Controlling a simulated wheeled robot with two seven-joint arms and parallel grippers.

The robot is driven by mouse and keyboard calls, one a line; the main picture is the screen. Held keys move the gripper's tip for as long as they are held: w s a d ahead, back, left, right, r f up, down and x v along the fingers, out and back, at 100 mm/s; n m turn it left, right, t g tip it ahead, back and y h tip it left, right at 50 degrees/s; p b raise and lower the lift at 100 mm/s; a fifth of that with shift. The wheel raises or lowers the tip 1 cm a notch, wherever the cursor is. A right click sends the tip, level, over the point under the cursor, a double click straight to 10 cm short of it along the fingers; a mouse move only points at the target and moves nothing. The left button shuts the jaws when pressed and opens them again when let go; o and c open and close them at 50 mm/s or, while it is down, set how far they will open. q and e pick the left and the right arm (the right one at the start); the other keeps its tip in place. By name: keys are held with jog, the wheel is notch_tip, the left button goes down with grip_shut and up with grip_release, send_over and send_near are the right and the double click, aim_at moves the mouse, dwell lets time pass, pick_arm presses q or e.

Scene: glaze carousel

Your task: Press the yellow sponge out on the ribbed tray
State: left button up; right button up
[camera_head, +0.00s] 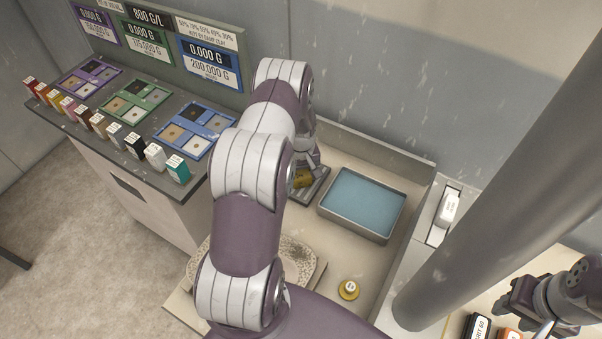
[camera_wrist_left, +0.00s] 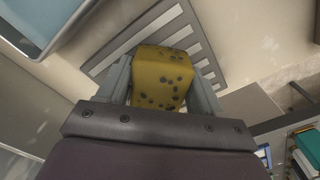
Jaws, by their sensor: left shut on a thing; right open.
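The yellow sponge (camera_wrist_left: 160,72), with dark pores, sits between the two fingers of my left gripper (camera_wrist_left: 161,85) in the left wrist view. The gripper is shut on it. The ribbed tray (camera_wrist_left: 192,30), grey with parallel slots, lies directly beyond the sponge. In the head view the sponge (camera_head: 302,179) is a small yellow patch over the ribbed tray (camera_head: 318,187), partly hidden by my left arm. I cannot tell whether the sponge touches the ribs. My right gripper (camera_head: 520,305) is open at the lower right, above dark and orange labelled items.
A tray of blue water (camera_head: 365,203) stands just right of the ribbed tray. A speckled slab (camera_head: 297,258) lies partly behind my left arm. A row of small labelled blocks (camera_head: 155,155) lines the left counter.

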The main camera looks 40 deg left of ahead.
aim_at(301, 172)
pick_arm(q)
jog(key=shift+r+p, duration=2.35)
jog(key=shift+r, duration=1.1)
